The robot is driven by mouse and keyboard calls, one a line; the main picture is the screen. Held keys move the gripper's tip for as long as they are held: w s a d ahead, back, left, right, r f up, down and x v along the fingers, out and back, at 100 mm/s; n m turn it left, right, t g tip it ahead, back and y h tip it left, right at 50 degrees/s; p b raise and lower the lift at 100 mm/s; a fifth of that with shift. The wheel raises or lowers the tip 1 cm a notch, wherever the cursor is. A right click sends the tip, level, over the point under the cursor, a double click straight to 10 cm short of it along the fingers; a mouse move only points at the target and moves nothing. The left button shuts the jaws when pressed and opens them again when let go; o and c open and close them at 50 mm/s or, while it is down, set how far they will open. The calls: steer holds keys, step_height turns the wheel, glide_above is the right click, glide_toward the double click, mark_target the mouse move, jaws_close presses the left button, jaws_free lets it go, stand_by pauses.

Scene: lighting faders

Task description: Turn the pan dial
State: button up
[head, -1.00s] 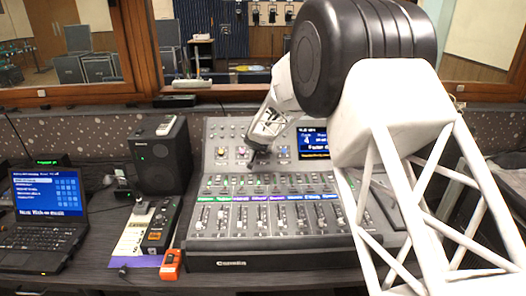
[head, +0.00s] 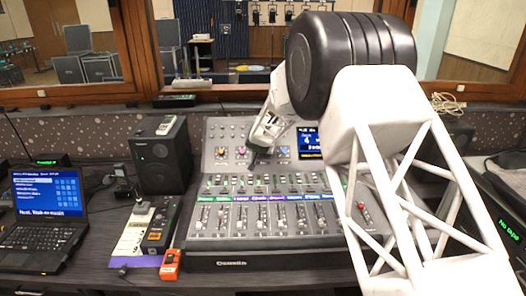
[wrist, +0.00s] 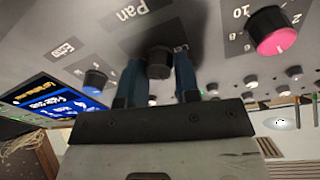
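The pan dial (wrist: 159,62) is a small dark knob on the grey mixing console. A "Pan" label is printed close to it in the wrist view. My gripper (wrist: 159,78) has its two blue fingers on either side of the dial. Narrow gaps seem to show between the fingers and the dial, and I see no clear grip. In the head view my gripper (head: 256,157) is at the console's upper panel, and the dial is hidden there behind it.
A pink-capped knob (wrist: 277,32) and a blue-capped knob (wrist: 95,81) flank the dial. The console screen (head: 309,143) is to the right. Rows of faders lie below. A black speaker (head: 161,156) and a laptop (head: 47,207) stand left.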

steer(key=c, duration=0.4)
steer(key=shift+n, duration=0.4)
steer(key=n, duration=0.7)
steer(key=shift+s+y, duration=0.1)
steer(key=shift+y, duration=0.2)
steer(key=n, duration=0.5)
steer(key=shift+a+f+n+y, duration=0.1)
steer(key=shift+n+y, duration=0.3)
steer(key=n, duration=0.4)
steer(key=shift+n, duration=0.4)
steer(key=shift+n+y, duration=0.3)
